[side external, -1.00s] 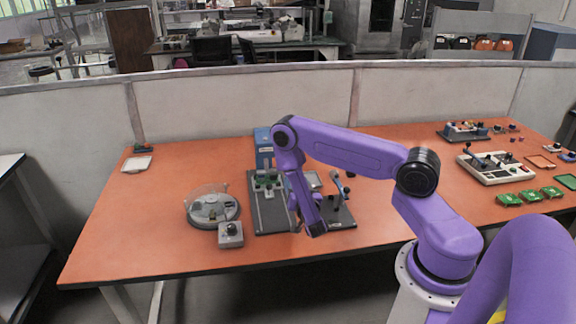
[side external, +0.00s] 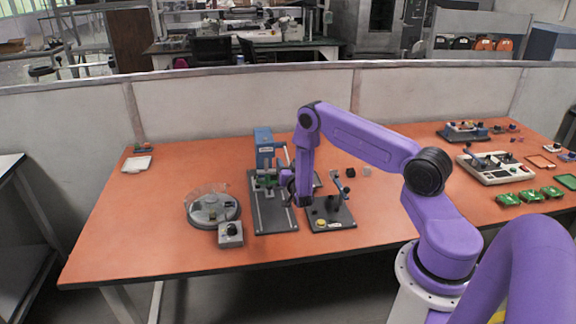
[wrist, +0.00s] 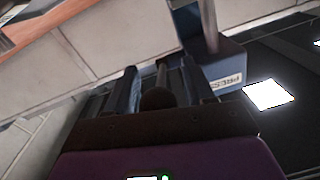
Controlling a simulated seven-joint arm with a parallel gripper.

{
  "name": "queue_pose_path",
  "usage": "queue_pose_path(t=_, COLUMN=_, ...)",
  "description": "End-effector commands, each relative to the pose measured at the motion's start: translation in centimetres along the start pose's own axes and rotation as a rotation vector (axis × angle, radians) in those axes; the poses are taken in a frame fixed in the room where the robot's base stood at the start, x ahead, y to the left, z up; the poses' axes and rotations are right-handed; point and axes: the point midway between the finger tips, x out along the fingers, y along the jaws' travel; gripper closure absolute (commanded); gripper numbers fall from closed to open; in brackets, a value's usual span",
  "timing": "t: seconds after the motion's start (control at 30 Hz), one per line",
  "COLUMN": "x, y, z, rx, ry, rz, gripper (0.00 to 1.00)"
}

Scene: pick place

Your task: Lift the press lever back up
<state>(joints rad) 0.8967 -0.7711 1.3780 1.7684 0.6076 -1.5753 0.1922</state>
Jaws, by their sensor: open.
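The blue press (side external: 264,148) stands at the back of a dark base plate (side external: 272,218) on the orange table. In the wrist view its label side (wrist: 226,80) shows at upper right. My gripper (side external: 284,182) is low in front of the press, beside its right side, and points toward the left. In the wrist view my gripper's two fingers (wrist: 163,85) are open. A dark round knob (wrist: 157,98), which looks like the lever's end, sits between them; I cannot tell whether they touch it. The rest of the lever is mostly hidden.
A second dark plate with a blue-handled lever (side external: 340,186) and a yellow button stands close on the right. A round grey device (side external: 212,210) and a small knob box (side external: 230,235) are at left.

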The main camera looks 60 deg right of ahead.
Motion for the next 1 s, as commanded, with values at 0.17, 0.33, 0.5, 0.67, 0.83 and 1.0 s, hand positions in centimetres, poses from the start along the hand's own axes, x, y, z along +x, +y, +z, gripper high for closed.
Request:
queue_pose_path(t=0.17, x=0.0, y=0.0, z=0.0, rx=0.000, ry=0.000, rz=0.001, gripper=0.64)
queue_pose_path(t=0.33, x=0.0, y=0.0, z=0.0, rx=0.000, ry=0.000, rz=0.001, gripper=1.00)
queue_pose_path(t=0.5, x=-0.1, y=0.0, z=-0.1, rx=0.000, ry=-0.007, rz=0.002, gripper=1.00)
queue_pose_path(t=0.67, x=-0.1, y=-0.1, z=-0.5, rx=0.003, ry=-0.043, rz=0.009, gripper=1.00)
queue_pose_path(t=0.83, x=-0.3, y=-0.3, z=-1.4, rx=0.008, ry=-0.128, rz=0.025, gripper=1.00)
queue_pose_path(t=1.0, x=-0.5, y=-0.5, z=-2.8, rx=0.016, ry=-0.254, rz=0.050, gripper=1.00)
